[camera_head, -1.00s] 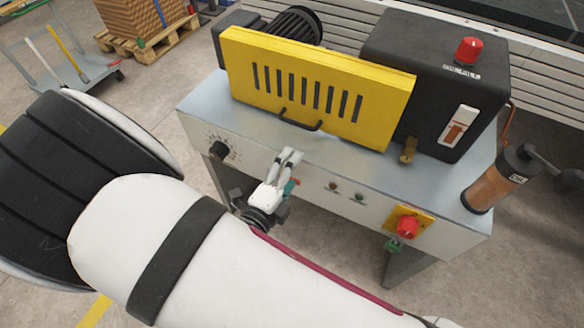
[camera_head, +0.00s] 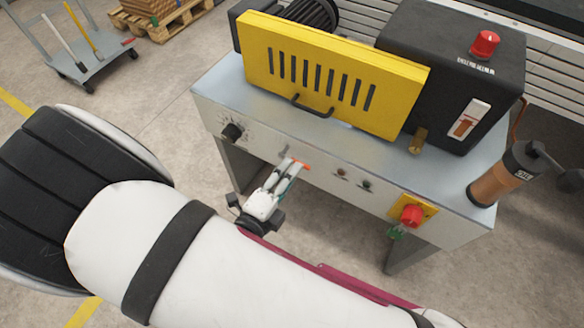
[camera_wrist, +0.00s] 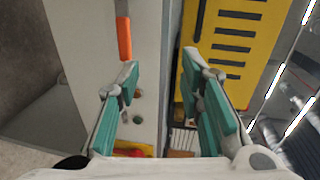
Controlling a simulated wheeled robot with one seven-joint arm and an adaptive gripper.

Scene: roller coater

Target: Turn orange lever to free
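The orange lever (camera_head: 302,165) shows as a small orange tip on the machine's front panel, right by my fingertips. In the wrist view the lever (camera_wrist: 124,38) is a long orange handle on the grey panel, just beyond the tip of the left finger. It is not between the fingers. My gripper (camera_head: 289,169) is at the front panel below the yellow guard; in the wrist view my gripper (camera_wrist: 160,75) has its teal-padded fingers apart with nothing held. The lever's pivot and any marking by it are hidden or too small to read.
The yellow slotted guard (camera_head: 330,75) with a black handle stands above the panel. A black dial (camera_head: 232,132) is left of the lever; small buttons (camera_head: 353,180) and a red knob on a yellow plate (camera_head: 411,215) are right. A brown cylinder (camera_head: 497,182) is at the right end.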

